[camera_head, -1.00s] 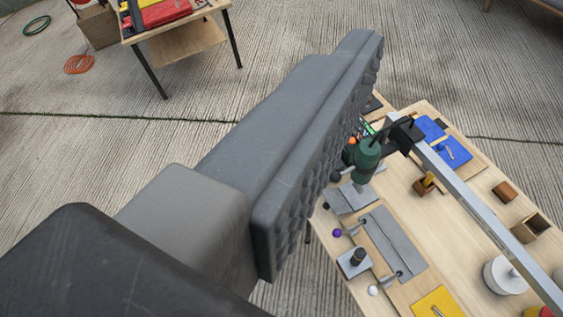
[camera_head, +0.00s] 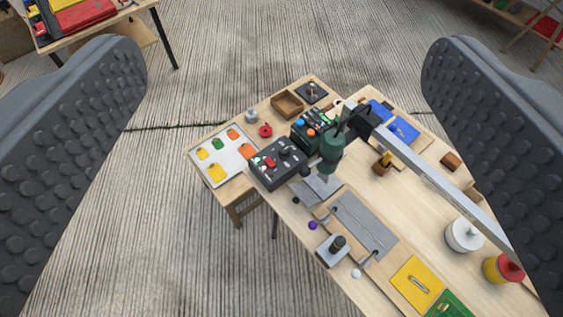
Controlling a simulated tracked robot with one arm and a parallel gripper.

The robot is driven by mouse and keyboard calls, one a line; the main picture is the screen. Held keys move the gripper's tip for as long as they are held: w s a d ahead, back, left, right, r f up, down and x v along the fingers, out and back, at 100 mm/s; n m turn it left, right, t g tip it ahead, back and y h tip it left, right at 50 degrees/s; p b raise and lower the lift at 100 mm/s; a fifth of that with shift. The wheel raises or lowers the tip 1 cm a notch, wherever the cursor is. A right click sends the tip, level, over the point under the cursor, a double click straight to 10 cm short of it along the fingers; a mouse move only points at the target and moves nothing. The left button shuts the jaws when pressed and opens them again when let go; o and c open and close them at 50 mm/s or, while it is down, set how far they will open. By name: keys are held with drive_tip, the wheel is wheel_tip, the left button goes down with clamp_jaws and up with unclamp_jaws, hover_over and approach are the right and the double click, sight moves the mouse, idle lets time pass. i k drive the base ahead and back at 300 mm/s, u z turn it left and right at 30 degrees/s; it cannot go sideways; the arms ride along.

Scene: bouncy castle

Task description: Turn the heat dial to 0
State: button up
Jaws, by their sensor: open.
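My gripper (camera_head: 285,75) is open and empty, its two studded grey fingers wide apart at the left and right of the picture. Between them, farther off and lower, is a wooden workbench (camera_head: 385,210). A dark control box (camera_head: 277,164) on it carries black knobs and red parts. A small grey block with a black knob (camera_head: 337,244) stands near the bench's front edge. I cannot tell which knob is the heat dial; no markings or numbers are readable. My gripper touches none of these.
A green drill-like tool (camera_head: 331,148) and a long metal bar (camera_head: 430,170) rise above the bench. A dark green box (camera_head: 312,128) is beside the control box. A tray of coloured shapes (camera_head: 222,156) lies left. Another table (camera_head: 95,28) stands at upper left. Concrete floor between is clear.

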sight(284, 152)
drive_tip(key=u, duration=0.1)
drive_tip(key=k, duration=1)
drive_tip(key=z, duration=0.4)
drive_tip(key=i, duration=1.15)
drive_tip(key=u, duration=0.55)
drive_tip(key=i, duration=0.5)
drive_tip(key=u, duration=0.4)
